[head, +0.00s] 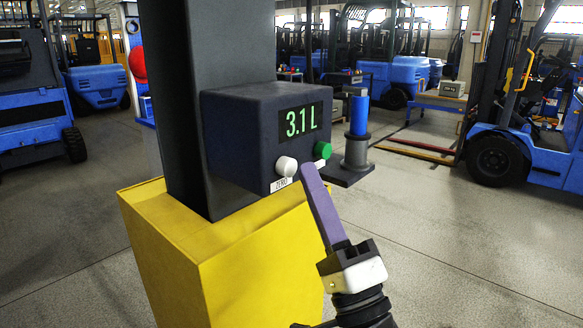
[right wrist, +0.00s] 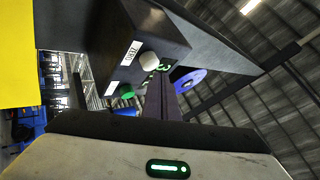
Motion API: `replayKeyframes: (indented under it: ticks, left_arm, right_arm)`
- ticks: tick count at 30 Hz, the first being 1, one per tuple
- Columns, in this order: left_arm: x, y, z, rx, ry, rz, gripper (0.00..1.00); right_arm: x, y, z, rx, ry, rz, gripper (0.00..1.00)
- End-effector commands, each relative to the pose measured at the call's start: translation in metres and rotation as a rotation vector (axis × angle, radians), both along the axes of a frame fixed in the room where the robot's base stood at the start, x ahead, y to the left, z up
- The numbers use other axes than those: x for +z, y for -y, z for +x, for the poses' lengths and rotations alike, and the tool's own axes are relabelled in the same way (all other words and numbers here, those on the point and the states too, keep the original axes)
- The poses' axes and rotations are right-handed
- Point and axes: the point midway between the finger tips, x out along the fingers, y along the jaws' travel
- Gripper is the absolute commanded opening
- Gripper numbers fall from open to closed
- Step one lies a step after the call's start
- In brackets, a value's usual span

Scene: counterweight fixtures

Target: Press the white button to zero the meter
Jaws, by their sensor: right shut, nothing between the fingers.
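The dark meter box (head: 235,130) is on a dark column, and its display (head: 303,121) reads 3.1 L in green. The round white button (head: 286,166) sticks out low on its front above a ZERO label (head: 281,185). My right gripper (head: 309,170) is shut and empty, its purple fingertips just right of the white button in the head view. In the right wrist view the white button (right wrist: 149,60) is left of the fingertips (right wrist: 160,80); I see no clear contact. My left gripper is not in view.
A green button (head: 324,149) is close by to the right. A blue cylinder (head: 359,116) stands on a dark holder (head: 356,160) beside the box. A yellow block (head: 215,250) is under the column.

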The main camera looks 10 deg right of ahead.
Motion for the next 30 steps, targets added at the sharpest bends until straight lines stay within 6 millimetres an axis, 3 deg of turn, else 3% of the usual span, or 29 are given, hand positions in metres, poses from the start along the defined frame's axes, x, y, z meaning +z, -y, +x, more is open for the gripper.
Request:
replayKeyframes:
  ticks: [30]
  left_arm:
    - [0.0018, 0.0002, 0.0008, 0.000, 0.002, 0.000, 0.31]
  right_arm:
    - [0.0002, -0.0075, 0.0096, 0.001, 0.000, 0.001, 0.00]
